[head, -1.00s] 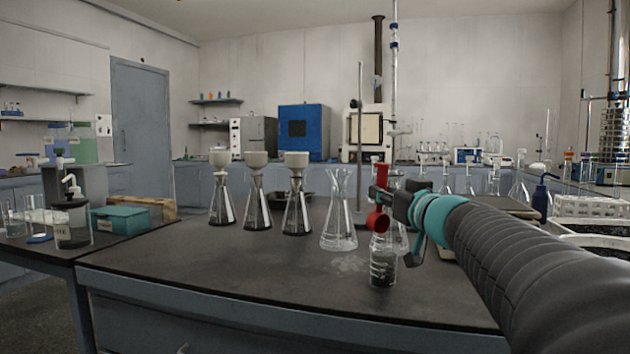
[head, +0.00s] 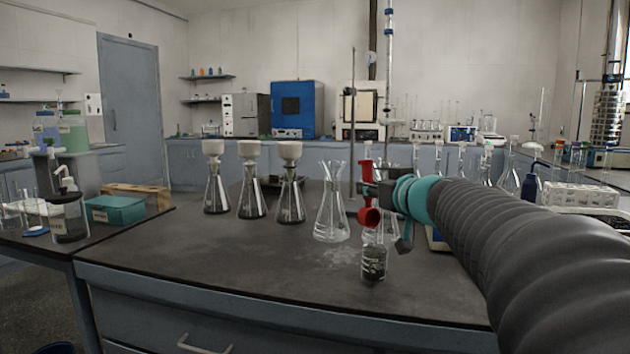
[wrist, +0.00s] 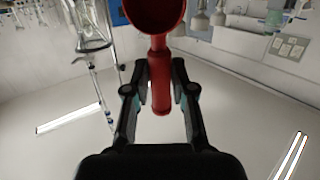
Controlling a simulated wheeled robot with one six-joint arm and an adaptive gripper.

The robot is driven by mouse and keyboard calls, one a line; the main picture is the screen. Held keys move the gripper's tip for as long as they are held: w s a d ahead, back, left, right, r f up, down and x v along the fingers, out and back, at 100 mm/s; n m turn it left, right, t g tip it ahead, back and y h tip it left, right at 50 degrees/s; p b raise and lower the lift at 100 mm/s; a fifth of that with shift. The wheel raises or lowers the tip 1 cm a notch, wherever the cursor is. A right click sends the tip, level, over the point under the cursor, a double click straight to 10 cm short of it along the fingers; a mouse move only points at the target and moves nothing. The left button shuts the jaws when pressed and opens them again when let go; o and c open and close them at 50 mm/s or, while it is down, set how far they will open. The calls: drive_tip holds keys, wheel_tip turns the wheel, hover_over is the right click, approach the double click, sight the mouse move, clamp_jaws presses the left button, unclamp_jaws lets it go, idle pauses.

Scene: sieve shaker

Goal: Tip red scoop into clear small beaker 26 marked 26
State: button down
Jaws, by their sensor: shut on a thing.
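My gripper (head: 376,190) is shut on the handle of the red scoop (head: 368,216). In the head view the handle stands upright and the scoop's bowl is at the lower end, turned sideways. The bowl is just above the mouth of a small clear beaker (head: 374,264), which stands upright on the dark bench and holds dark granular material. Its marking is too small to read. In the wrist view the two fingers (wrist: 160,80) close on the red scoop (wrist: 161,95); the bowl is at the top edge, partly cut off. I cannot see whether anything is left in the bowl.
A conical glass flask (head: 331,215) stands just left of the beaker. Several flasks with funnels (head: 251,190) stand further left. A metal stand rod (head: 353,120) rises behind. The bench (head: 220,258) is clear at the front left. A white rack (head: 578,196) stands at right.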

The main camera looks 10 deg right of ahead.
drive_tip(key=shift+w+a+r, duration=0.1)
drive_tip(key=shift+w, duration=0.05)
drive_tip(key=shift+w+a+r+g+h+b, duration=0.2)
drive_tip(key=shift+w+g, duration=0.35)
drive_tip(key=shift+g, duration=0.25)
drive_tip(key=shift+w+a+r+g+h+b, duration=0.1)
drive_tip(key=shift+w+g+h, duration=0.1)
drive_tip(key=shift+w+g, duration=0.5)
drive_tip(key=shift+s, duration=0.15)
drive_tip(key=shift+w+a+f+n+g+h, duration=0.15)
drive_tip(key=shift+w+g, duration=0.3)
drive_tip(key=shift+g, duration=0.35)
drive_tip(key=shift+w+a+n+g+h, duration=0.1)
drive_tip(key=shift+w+g+h, duration=0.1)
drive_tip(key=shift+w+g, duration=0.45)
drive_tip(key=shift+w+a+f+n+g+h, duration=0.15)
drive_tip(key=shift+w+g, duration=0.1)
drive_tip(key=shift+g, duration=0.7)
drive_tip(key=shift+r, duration=0.1)
drive_tip(key=g, duration=0.1)
drive_tip(key=w+f+g, duration=0.1)
drive_tip(key=g+h, duration=0.1)
drive_tip(key=g, duration=0.1)
drive_tip(key=shift+w+a+f, duration=0.15)
drive_tip(key=shift+w+a, duration=0.1)
drive_tip(key=shift+w, duration=0.15)
